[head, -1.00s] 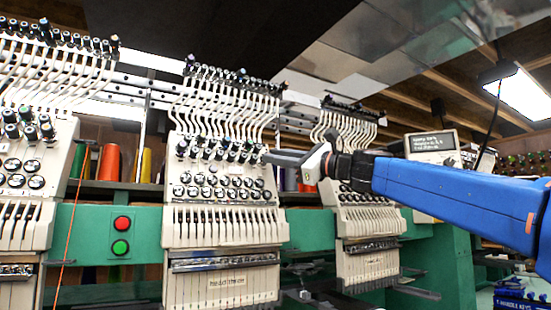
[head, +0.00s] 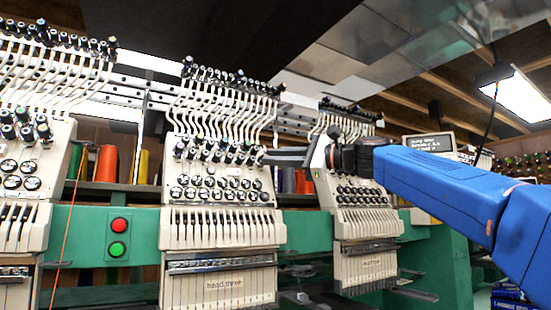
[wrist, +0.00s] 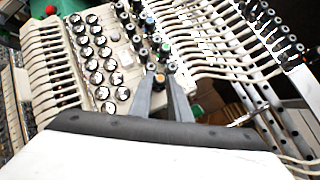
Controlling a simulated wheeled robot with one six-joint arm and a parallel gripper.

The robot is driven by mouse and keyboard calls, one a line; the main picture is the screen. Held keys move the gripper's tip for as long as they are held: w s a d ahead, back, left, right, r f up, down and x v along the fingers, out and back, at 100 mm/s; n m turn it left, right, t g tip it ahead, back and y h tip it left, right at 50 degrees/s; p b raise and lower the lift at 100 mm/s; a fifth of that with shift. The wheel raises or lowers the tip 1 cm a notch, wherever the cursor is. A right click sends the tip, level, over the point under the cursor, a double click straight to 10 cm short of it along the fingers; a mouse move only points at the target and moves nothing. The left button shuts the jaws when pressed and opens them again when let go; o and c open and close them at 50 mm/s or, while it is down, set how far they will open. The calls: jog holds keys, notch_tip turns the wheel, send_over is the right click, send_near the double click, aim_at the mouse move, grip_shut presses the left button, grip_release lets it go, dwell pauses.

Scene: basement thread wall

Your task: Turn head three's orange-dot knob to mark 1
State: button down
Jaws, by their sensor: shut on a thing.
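Head three (head: 222,228) is the cream machine head in the middle of the head view, with "head three" on its lower plate. It carries rows of dark knobs and pale round dials. My gripper (head: 262,157) reaches in from the right, its fingertips at the right end of the knob rows. In the wrist view my gripper (wrist: 160,76) is shut on a dark knob with an orange dot (wrist: 160,79), one finger on each side. The mark numbers around this knob are too small or hidden to read.
Neighbouring dark knobs (wrist: 143,52) sit close to the fingers. Another head (head: 362,215) stands to the right, behind my gripper, and one (head: 25,180) at the left. Red and green buttons (head: 118,237) are on the green beam. An orange thread (head: 66,235) hangs at left.

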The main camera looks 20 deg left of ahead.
jog(key=c, duration=1.6)
grip_release()
jog(key=shift+c, duration=0.2)
jog(key=s+d+f, duration=0.1)
jog(key=d, duration=1.6)
jog(key=shift+s+d+f, duration=0.15)
jog(key=shift+s+f, duration=0.1)
jog(key=shift+f, duration=0.05)
jog(key=s+d+f+t+h, duration=0.2)
jog(key=d+f+h, duration=0.15)
jog(key=f, duration=0.55)
jog(key=s+d+f+t+h, duration=0.15)
jog(key=d+f, duration=0.25)
jog(key=f, duration=0.5)
jog(key=s+d+f+n+h, duration=0.3)
jog(key=s+d+f, duration=0.5)
jog(key=f, duration=0.7)
jog(key=s+d+f+n+h, duration=0.2)
jog(key=s+d+f+h, duration=0.4)
jog(key=d+f, duration=0.5)
jog(key=s+d+f+n+h, duration=0.3)
jog(key=s+d+f, duration=0.7)
jog(key=f, duration=1.1)
jog(key=shift+s+d+n+h, duration=0.25)
jog(key=shift+d+n+h, duration=0.1)
jog(key=shift+h, duration=0.65)
